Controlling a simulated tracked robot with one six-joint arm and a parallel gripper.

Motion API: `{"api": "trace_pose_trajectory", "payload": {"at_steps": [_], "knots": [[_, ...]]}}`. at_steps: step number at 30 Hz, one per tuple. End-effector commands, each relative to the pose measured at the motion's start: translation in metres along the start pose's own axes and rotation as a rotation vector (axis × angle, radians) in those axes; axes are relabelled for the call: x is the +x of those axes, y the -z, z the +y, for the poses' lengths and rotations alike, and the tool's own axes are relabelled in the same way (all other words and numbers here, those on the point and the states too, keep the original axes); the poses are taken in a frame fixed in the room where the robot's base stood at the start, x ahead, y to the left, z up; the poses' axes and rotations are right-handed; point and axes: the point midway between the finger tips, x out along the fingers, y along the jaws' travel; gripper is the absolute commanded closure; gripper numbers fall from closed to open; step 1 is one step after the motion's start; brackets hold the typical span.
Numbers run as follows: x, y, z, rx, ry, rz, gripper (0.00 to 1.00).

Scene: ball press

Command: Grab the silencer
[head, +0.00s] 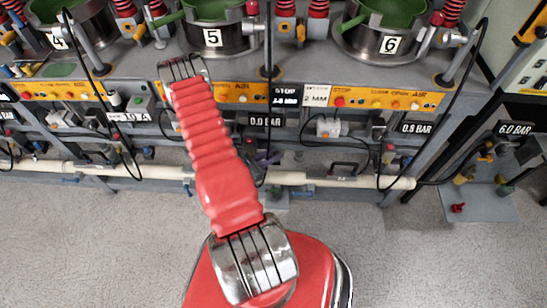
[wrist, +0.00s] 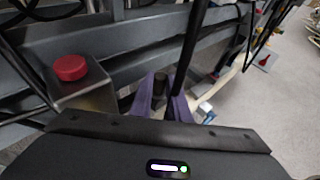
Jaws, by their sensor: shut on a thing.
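In the wrist view, my gripper (wrist: 161,98) shows as two purple fingers, shut on a small dark cylindrical piece, which I take to be the silencer (wrist: 160,82). Only its upper part shows between the fingers; the lower part is hidden by the wrist housing. I cannot tell whether it is still joined to the machine. In the head view, a small purple bit of my gripper (head: 268,160) shows beneath the bench front, just right of my red arm. The silencer cannot be made out there.
A red button (wrist: 70,67) on a metal box stands left of the fingers. A black cable (wrist: 188,50) runs just right of them. Grey frame beams lie behind. A pale pipe (head: 340,182) runs low along the machine. The floor in front is clear.

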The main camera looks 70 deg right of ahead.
Motion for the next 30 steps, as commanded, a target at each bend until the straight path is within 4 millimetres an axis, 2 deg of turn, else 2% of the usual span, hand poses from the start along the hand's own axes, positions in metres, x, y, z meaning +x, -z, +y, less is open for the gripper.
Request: {"api": "trace_pose_trajectory", "payload": {"at_steps": [8,22,30], "knots": [[-0.006,-0.014,0.001,0.001,-0.001,-0.001,1.0],[-0.03,-0.072,0.0,0.003,0.0,0.0,1.0],[-0.037,-0.091,0.0,0.001,0.0,0.0,1.0]]}}
